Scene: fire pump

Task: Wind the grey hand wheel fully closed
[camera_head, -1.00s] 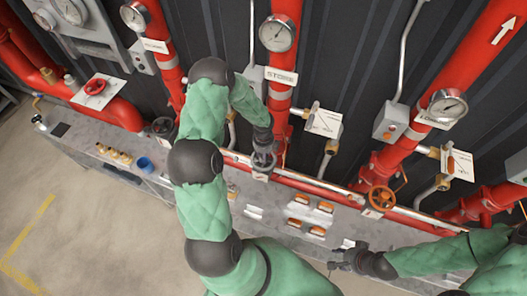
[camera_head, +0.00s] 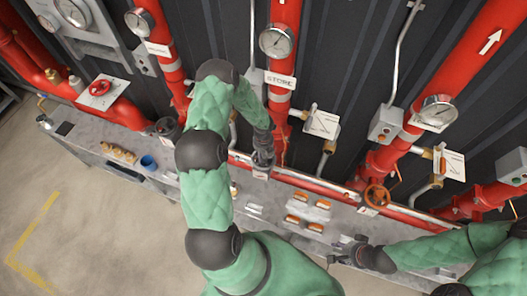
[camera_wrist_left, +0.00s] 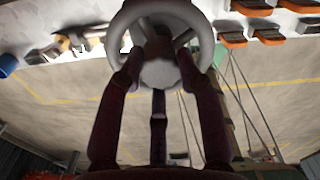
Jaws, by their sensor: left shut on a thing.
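In the head view my left gripper (camera_head: 262,158) points down at the red pipe below the STORE label and mostly hides the wheel. My right gripper (camera_head: 342,249) is over the grey bench at lower right, empty, its fingers apart.
An orange hand wheel (camera_head: 376,195) sits on the pipe to the right, and a red one (camera_head: 100,88) at far left. Orange-and-grey items (camera_head: 308,209) and a blue cup (camera_head: 148,162) are on the bench (camera_head: 280,215). Gauges and red pipes line the dark wall.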

